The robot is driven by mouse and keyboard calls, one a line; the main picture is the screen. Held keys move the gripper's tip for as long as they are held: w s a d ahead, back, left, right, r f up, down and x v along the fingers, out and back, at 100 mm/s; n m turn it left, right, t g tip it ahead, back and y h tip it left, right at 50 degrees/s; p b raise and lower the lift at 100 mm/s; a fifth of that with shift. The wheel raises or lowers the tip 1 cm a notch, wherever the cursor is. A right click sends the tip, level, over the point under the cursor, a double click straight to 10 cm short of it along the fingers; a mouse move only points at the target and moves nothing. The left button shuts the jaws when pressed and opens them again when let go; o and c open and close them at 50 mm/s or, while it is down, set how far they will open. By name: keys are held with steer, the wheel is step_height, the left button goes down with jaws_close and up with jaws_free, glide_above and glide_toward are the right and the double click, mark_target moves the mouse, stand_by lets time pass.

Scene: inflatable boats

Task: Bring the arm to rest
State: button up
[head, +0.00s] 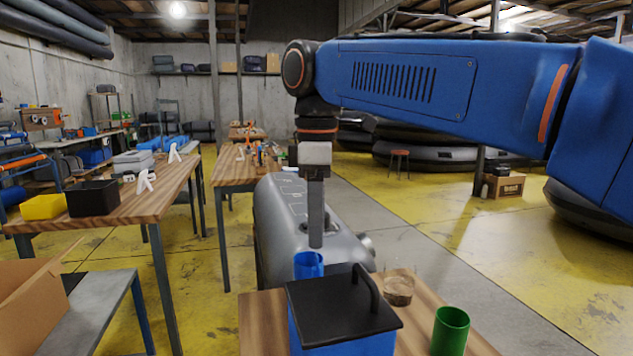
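My blue arm (430,90) reaches in from the right and bends down at its wrist in the head view. My gripper (316,240) points straight down over the far edge of the near wooden table. Its fingers show edge-on as one grey bar, so the gap between them is hidden. The fingertips show just above and behind a blue cup (308,265) in the picture; I cannot tell whether they touch it. No object shows in the fingers.
The near table (262,315) bears a blue box with a black handled lid (340,305), a round clear dish (398,290) and a green cup (450,330). A grey inflatable (280,215) lies behind. Another wooden table (150,205) stands left, with a cardboard box (30,305) nearer.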

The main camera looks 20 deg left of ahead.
step_height(320, 180, up, 7)
steer(key=w+d+f+m+t+y, duration=0.1)
steer(key=d+f+m, duration=0.4)
steer(key=d, duration=0.8)
steer(key=d+f+m+t, duration=0.1)
steer(key=d+f+m, duration=0.4)
steer(key=d, duration=0.8)
steer(key=s+d+f+m+t, duration=0.1)
steer(key=s+d+f+m, duration=0.2)
steer(key=d+f, duration=0.3)
steer(key=s+d+f+m+t, duration=0.1)
steer(key=s+d+f+m, duration=0.3)
steer(key=f, duration=0.6)
steer(key=s+d+f+m+h, duration=0.1)
steer(key=s+d+f+m, duration=0.2)
steer(key=s+d+f, duration=0.3)
step_height(320, 180, down, 2)
steer(key=d, duration=0.3)
steer(key=shift+s+f+m+t, duration=0.15)
steer(key=shift+s+m+t, duration=0.15)
steer(key=shift+s+t, duration=0.1)
steer(key=shift+c, duration=0.5)
